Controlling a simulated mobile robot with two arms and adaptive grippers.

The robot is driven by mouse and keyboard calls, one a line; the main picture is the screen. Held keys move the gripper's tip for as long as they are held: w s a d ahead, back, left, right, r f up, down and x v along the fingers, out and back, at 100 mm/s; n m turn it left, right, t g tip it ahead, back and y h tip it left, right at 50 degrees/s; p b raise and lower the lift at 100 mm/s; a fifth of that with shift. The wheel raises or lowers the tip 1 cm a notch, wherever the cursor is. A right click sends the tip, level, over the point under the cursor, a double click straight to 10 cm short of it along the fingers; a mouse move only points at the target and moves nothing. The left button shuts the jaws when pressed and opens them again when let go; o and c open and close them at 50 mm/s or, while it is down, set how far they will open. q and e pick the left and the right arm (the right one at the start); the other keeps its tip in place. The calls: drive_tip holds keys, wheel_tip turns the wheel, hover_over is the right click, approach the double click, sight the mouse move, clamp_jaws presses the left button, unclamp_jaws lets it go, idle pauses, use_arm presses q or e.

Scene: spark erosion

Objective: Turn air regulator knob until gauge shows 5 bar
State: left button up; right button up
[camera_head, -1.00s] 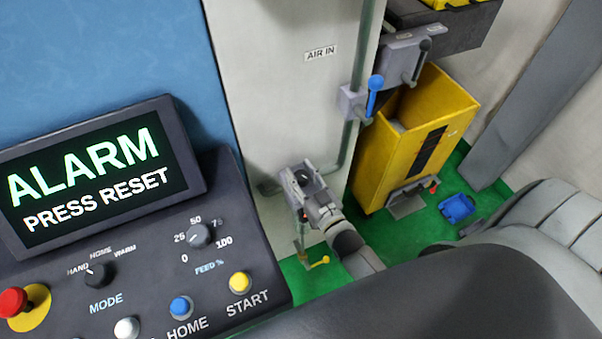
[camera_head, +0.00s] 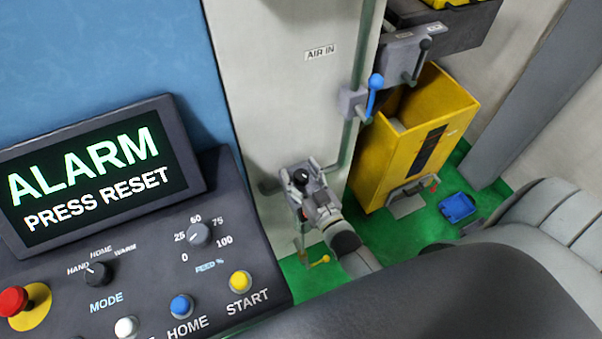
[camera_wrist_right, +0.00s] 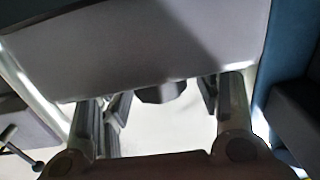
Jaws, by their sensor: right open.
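The air regulator knob (camera_head: 301,175) is a small black round knob low on the pale cabinet wall, below the AIR IN label (camera_head: 320,52). My right gripper (camera_head: 306,182) is open, with its fingers on either side of the knob. I cannot tell whether they touch it. In the right wrist view the dark knob (camera_wrist_right: 163,93) shows between the two spread fingers, partly under a large grey body (camera_wrist_right: 150,45). No gauge face is readable in either view. My left gripper is not in view.
A control panel with an ALARM PRESS RESET screen (camera_head: 90,172) fills the left. A blue-handled valve (camera_head: 374,92) sits on the pipe above the gripper. A yellow bin (camera_head: 388,165) and a blue tray (camera_head: 457,207) stand to the right on the green floor.

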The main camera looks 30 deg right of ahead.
drive_tip(key=shift+s, duration=0.1)
drive_tip(key=s, duration=1.1)
drive_tip(key=shift+s, duration=0.4)
drive_tip(key=s+a+f+g+b, duration=0.1)
drive_tip(key=s+f+g, duration=0.2)
drive_tip(key=f, duration=0.7)
drive_tip(key=s+a+f+n+g+y+b, duration=0.1)
drive_tip(key=s+f+g, duration=0.2)
drive_tip(key=f, duration=0.7)
drive_tip(key=s+a+f+g+b, duration=0.1)
drive_tip(key=s+f+g+b, duration=0.15)
drive_tip(key=f, duration=0.75)
drive_tip(key=s+d+f+n+g+h+b, duration=0.1)
drive_tip(key=s+d+f+g, duration=0.2)
drive_tip(key=s+f+g, duration=0.5)
drive_tip(key=s+f, duration=0.7)
drive_tip(key=s, duration=0.5)
drive_tip(key=shift+f, duration=0.25)
